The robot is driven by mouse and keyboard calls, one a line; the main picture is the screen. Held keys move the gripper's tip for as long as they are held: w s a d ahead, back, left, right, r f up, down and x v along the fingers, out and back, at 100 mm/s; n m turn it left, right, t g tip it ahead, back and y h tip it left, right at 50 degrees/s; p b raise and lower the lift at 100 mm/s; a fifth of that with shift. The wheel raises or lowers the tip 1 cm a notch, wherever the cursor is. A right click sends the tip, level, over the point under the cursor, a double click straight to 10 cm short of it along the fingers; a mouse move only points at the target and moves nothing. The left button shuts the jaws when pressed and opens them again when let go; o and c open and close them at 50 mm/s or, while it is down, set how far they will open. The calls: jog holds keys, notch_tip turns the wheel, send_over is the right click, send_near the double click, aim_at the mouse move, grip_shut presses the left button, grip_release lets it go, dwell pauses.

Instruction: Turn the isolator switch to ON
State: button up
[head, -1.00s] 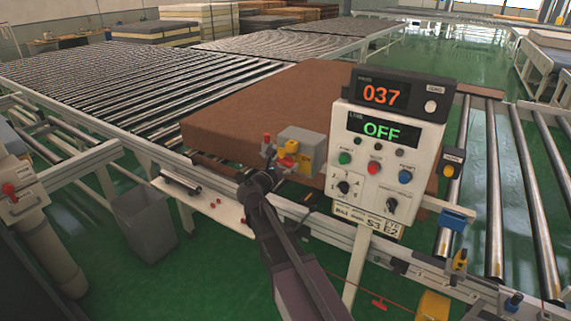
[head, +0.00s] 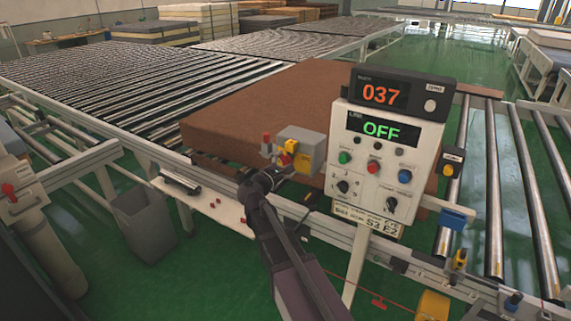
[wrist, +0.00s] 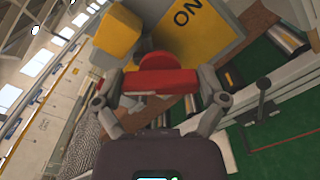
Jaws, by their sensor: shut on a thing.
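The isolator switch (head: 308,152) is a grey box with a yellow front and a red handle, mounted beside the rollers left of the control panel. In the wrist view its yellow plate (wrist: 212,35) carries the word ON, seen tilted. The red handle (wrist: 158,82) lies across between my two fingers. My gripper (wrist: 160,90) is shut on this handle, with one finger at each end of it. In the head view my gripper (head: 274,162) is at the front of the switch and partly hides the handle.
The control panel (head: 420,160) stands close right of the switch; its displays read 037 and OFF. A brown mattress (head: 250,105) lies behind the switch on the rollers. A grey bin (head: 145,222) and a narrow white shelf (head: 215,207) are left of my arm.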

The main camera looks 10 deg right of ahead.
jog(key=m, duration=0.4)
jog(key=shift+m, duration=0.3)
jog(key=m, duration=0.3)
jog(key=shift+f, duration=0.1)
jog(key=shift+m, duration=0.4)
jog(key=o, duration=0.8)
jog(key=shift+v, duration=6)
jog(key=shift+s+d, duration=0.1)
jog(key=shift+d, duration=0.05)
